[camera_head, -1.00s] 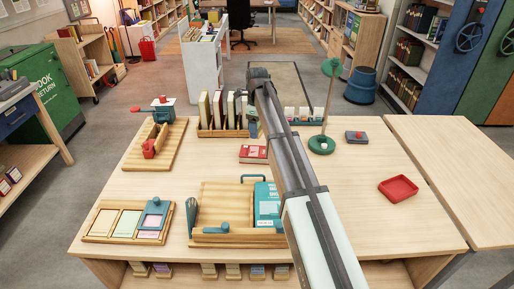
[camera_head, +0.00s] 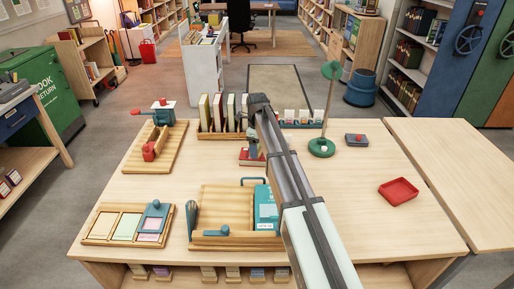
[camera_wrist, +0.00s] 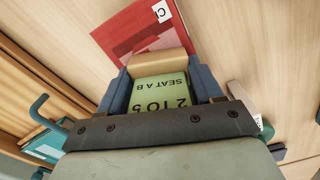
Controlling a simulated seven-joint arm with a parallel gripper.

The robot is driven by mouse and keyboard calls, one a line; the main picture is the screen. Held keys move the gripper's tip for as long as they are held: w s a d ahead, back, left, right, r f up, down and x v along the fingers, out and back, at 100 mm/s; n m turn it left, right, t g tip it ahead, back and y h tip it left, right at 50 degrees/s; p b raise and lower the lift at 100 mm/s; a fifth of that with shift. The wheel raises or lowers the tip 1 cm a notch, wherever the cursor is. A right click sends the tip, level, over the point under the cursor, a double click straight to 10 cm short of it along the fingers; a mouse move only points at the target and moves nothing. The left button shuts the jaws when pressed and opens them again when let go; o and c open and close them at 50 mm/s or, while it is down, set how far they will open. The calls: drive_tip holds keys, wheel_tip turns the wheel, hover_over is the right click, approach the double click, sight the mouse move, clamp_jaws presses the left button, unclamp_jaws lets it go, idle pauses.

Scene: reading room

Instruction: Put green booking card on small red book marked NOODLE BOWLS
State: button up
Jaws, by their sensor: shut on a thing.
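My gripper (camera_wrist: 160,85) is shut on the green booking card (camera_wrist: 160,92), whose print reads SEAT A B and 2 TO 5 upside down in the wrist view. A tan piece lies along the card's far edge. The small red book (camera_wrist: 128,32) lies flat on the table just beyond the card in that view, with a white label marked C at one corner. In the head view the red book (camera_head: 246,161) is partly hidden by my gripper and arm, and the card cannot be made out. The card's height over the book is hard to tell. The title is not readable.
A rack of upright books (camera_head: 218,133) stands behind the red book. A wooden tray (camera_head: 222,206) with a teal book (camera_head: 265,208) is in front. A green lamp (camera_head: 321,147) and red tray (camera_head: 398,190) stand at right. The table's right middle is clear.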

drive_tip(key=shift+f, duration=0.15)
drive_tip(key=o, duration=1.1)
wheel_tip(320, 180, up, 12)
drive_tip(key=shift+r, duration=0.15)
